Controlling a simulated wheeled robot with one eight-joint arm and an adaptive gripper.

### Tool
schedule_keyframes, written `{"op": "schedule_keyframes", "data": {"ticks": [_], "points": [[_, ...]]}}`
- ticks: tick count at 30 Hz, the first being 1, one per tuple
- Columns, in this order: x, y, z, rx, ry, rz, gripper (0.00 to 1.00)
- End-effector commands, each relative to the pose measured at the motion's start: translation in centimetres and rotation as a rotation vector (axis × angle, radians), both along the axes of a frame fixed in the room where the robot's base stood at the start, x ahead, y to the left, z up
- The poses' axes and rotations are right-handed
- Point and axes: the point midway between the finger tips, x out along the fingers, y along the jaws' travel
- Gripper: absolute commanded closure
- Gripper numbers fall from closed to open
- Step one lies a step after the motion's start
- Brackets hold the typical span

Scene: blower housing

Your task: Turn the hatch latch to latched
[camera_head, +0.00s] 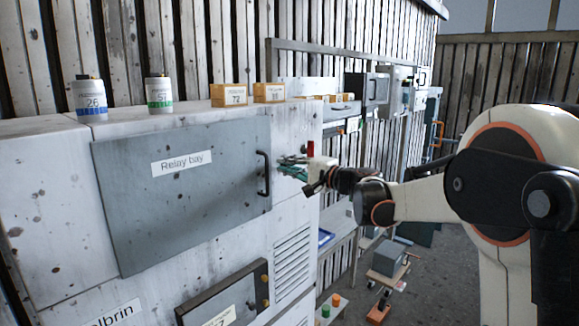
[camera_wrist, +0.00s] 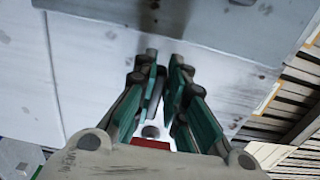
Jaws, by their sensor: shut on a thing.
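The grey hatch (camera_head: 190,205), labelled "Relay bay", lies flat against the front of a white, speckled cabinet and looks closed. Its black bar handle (camera_head: 264,174) is at the right edge. My gripper (camera_head: 284,165) is just right of this handle, at the cabinet face. In the wrist view, my gripper's green-sided fingers (camera_wrist: 164,78) are drawn close together near the hatch edge (camera_wrist: 205,25). They are shut on the latch, which the fingertips mostly hide. I cannot tell the latch's angle.
Two labelled canisters (camera_head: 90,97) (camera_head: 159,94) and two orange boxes (camera_head: 232,95) (camera_head: 269,93) stand on the cabinet top. A lower dark-framed panel (camera_head: 225,298) and vent slots (camera_head: 291,262) are below the hatch. A grey box on a cart (camera_head: 389,259) stands on the floor at right.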

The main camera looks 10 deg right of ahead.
Motion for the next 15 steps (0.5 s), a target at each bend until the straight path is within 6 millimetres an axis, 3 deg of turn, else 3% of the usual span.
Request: {"op": "schedule_keyframes", "data": {"ticks": [1, 3, 4, 15], "points": [[0.03, 0.06, 0.06, 0.000, -0.001, 0.001, 0.86], [0.03, 0.06, 0.05, 0.000, 0.000, 0.001, 0.70], [0.03, 0.06, 0.05, 0.000, 0.000, 0.001, 0.68], [-0.20, -0.17, 0.00, 0.000, 0.000, -0.001, 0.68]]}}
